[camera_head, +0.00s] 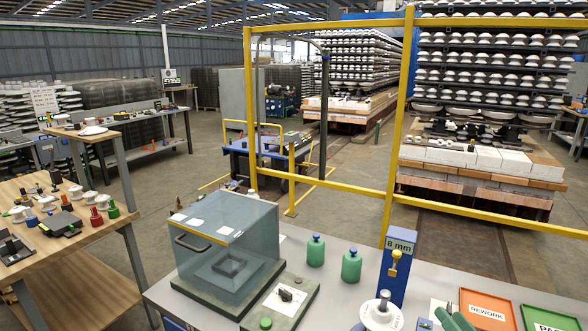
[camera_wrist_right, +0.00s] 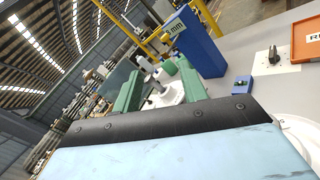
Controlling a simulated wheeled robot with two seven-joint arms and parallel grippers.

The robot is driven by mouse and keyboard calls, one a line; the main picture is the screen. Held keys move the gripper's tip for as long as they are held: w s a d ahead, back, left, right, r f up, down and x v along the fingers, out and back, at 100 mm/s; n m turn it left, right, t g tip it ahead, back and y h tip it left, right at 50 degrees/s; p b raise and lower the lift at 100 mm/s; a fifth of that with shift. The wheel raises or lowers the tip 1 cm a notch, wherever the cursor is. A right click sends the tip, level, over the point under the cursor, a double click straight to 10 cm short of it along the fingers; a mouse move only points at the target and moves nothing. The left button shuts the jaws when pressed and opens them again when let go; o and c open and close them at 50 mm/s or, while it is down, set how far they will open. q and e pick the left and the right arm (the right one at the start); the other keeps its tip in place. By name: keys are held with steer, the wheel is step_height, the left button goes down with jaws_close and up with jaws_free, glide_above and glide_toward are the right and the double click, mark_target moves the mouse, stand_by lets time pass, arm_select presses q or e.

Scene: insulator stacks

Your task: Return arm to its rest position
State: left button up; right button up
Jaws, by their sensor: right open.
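My right gripper (camera_wrist_right: 160,72) is open, its two green fingers spread apart in the right wrist view. At the bottom edge of the head view only green parts of it (camera_head: 455,317) show. A white insulator (camera_head: 382,314) with a grey upright pin stands on the grey bench (camera_head: 345,257), left of the gripper. The insulator also shows in the wrist view (camera_wrist_right: 168,92), beyond and between the fingers; I cannot tell whether they touch it. Nothing is seen gripped. My left gripper is not in view.
A blue "8 mm" post (camera_head: 397,270) stands behind the insulator. An orange REWORK tray (camera_head: 489,309) and a green tray (camera_head: 548,318) lie to the right. Green bottles (camera_head: 351,266) and a clear box (camera_head: 225,245) stand to the left. A yellow frame (camera_head: 398,110) rises behind the bench.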

steer(key=s+f+m+g+h, duration=0.8)
steer(key=s+m, duration=0.4)
steer(key=m, duration=1)
steer(key=s+a+f+m+g+y, duration=0.2)
steer(key=s+a+m+g, duration=0.15)
steer(key=s, duration=0.35)
steer(key=s+a+f+m+g+y, duration=0.2)
steer(key=s+a+f+m+g, duration=0.1)
steer(key=s+a+m, duration=0.3)
step_height(320, 180, down, 25)
steer(key=s+d+n+g, duration=0.1)
steer(key=s+n, duration=0.1)
steer(key=s, duration=0.1)
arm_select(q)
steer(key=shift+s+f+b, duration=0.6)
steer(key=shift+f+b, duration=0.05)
arm_select(e)
steer(key=s+d+f+g, duration=0.1)
steer(key=s+d+f, duration=0.2)
steer(key=s+f, duration=1.2)
steer(key=shift+s+f, duration=0.35)
steer(key=shift+s, duration=0.2)
